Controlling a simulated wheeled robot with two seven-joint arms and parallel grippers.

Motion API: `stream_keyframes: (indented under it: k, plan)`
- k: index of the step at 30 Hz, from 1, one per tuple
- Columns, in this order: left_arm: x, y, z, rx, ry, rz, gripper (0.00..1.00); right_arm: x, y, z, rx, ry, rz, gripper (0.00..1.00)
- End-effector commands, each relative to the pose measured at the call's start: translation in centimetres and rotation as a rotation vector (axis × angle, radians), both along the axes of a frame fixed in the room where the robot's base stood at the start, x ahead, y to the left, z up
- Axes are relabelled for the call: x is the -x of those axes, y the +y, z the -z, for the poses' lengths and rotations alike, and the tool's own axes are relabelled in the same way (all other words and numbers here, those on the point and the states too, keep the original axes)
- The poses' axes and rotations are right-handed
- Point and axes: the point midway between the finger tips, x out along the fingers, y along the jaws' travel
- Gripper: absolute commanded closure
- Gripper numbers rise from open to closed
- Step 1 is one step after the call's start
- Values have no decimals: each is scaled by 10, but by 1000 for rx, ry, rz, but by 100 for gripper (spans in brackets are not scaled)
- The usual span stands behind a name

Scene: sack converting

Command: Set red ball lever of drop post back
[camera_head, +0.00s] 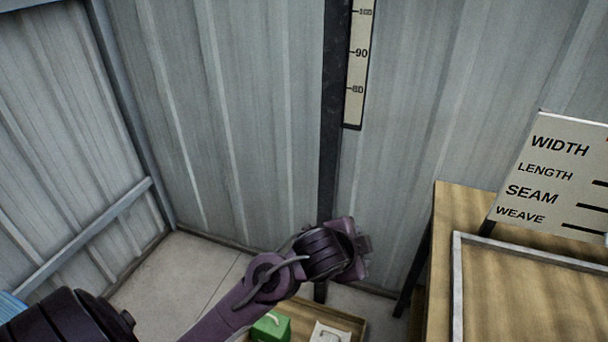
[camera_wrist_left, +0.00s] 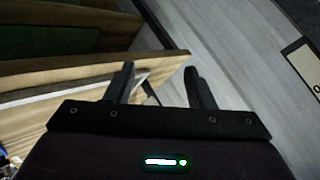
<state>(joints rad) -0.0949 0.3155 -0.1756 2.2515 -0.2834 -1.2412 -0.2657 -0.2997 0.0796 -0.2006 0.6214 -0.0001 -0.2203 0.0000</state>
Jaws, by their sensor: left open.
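A dark upright post (camera_head: 333,110) stands against the corrugated wall, with a cream number scale (camera_head: 357,70) marked 80, 90 and 100 beside it. I see no red ball lever in either view; the upper post is out of frame and my left arm covers part of its lower end. My left gripper (camera_head: 362,250) is in front of the low part of the post, right of it in the picture. In the left wrist view its two dark fingers (camera_wrist_left: 158,75) are apart with nothing held between them. My right gripper is in neither view.
A wooden table (camera_head: 442,230) with a grey-framed tray (camera_head: 457,290) and a sign reading WIDTH, LENGTH, SEAM, WEAVE (camera_head: 550,175) stands at the right. A low wooden box holds a green item (camera_head: 270,327) and a white item (camera_head: 328,334). Bare floor (camera_head: 185,275) shows at the left.

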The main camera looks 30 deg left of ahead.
Motion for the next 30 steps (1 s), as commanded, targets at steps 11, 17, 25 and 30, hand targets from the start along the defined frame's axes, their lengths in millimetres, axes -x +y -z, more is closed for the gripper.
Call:
stream_keyframes:
  k: [11,17,25,30]
  plan:
    - [-110,-13,-214,-718,-583,561,51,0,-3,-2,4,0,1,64]
    - [-128,8,-322,-1128,-757,753,51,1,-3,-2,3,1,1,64]
    - [-97,73,-466,-1628,-845,902,51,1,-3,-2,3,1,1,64]
    - [-42,126,-544,-1867,-851,944,51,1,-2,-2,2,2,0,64]
